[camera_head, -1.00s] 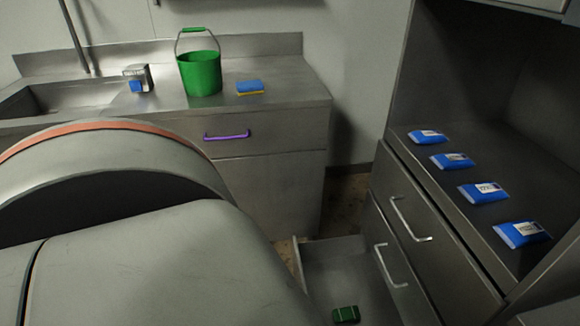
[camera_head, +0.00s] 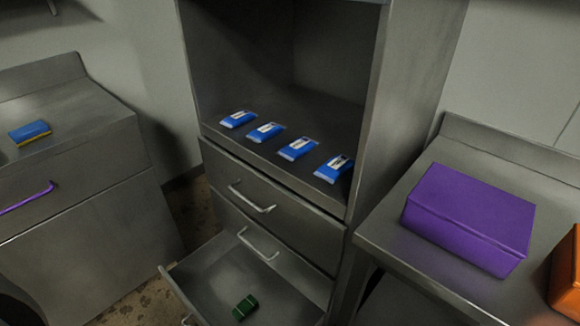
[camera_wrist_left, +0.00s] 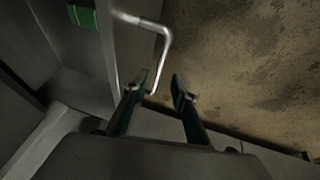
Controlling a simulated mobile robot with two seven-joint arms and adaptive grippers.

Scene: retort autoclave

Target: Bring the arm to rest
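My left gripper (camera_wrist_left: 160,80) shows only in the left wrist view. Its two dark fingers stand apart with nothing gripped between them. The metal handle (camera_wrist_left: 163,45) of a drawer is close to the fingertips, and its lower end shows between them; I cannot tell whether they touch. In the head view the bottom drawer (camera_head: 208,277) is pulled out, with a green block (camera_head: 245,307) inside. The green block also shows in the left wrist view (camera_wrist_left: 83,16). Neither arm shows in the head view, and my right gripper is out of sight.
Several blue packets (camera_head: 298,148) lie in a row in the open cabinet bay. A purple box (camera_head: 470,217) and an orange object (camera_head: 567,275) are on the right counter. A blue-yellow sponge (camera_head: 30,131) is on the left counter. Bare floor (camera_wrist_left: 255,60) lies beside the drawer.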

